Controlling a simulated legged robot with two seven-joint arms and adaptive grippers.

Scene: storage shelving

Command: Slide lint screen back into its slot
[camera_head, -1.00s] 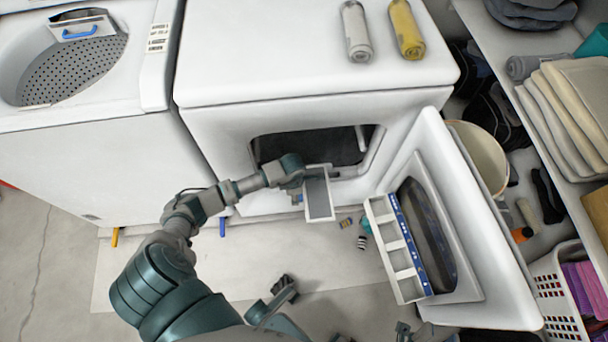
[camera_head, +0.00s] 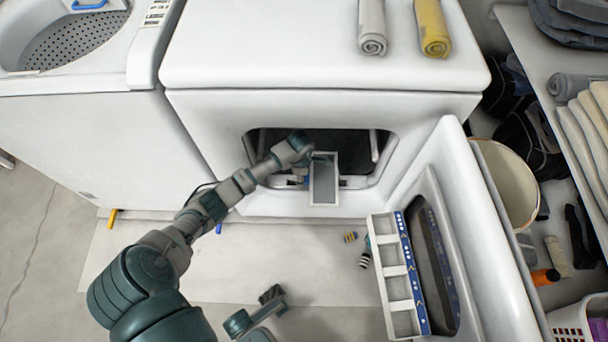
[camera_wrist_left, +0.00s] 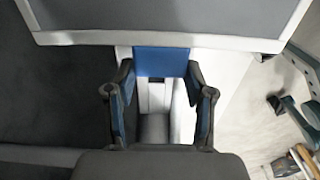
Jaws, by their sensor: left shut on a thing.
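The lint screen (camera_head: 323,182) is a grey panel in a white frame, in front of the lower lip of the dryer opening (camera_head: 268,145). My left gripper (camera_head: 305,172) comes in from the left and is at the screen's left side. In the left wrist view, the screen (camera_wrist_left: 165,20) spans the top, and my left gripper (camera_wrist_left: 160,85) is shut on its blue tab (camera_wrist_left: 162,62). The slot itself cannot be made out; the screen and gripper cover part of the lip.
The dryer door (camera_head: 490,230) stands open at the right, with a white divided rack (camera_head: 390,257) by its inner side. Small striped items (camera_head: 364,260) lie on the floor. A washer (camera_head: 80,130) stands at the left. A bucket (camera_head: 512,185) and shelving crowd the right.

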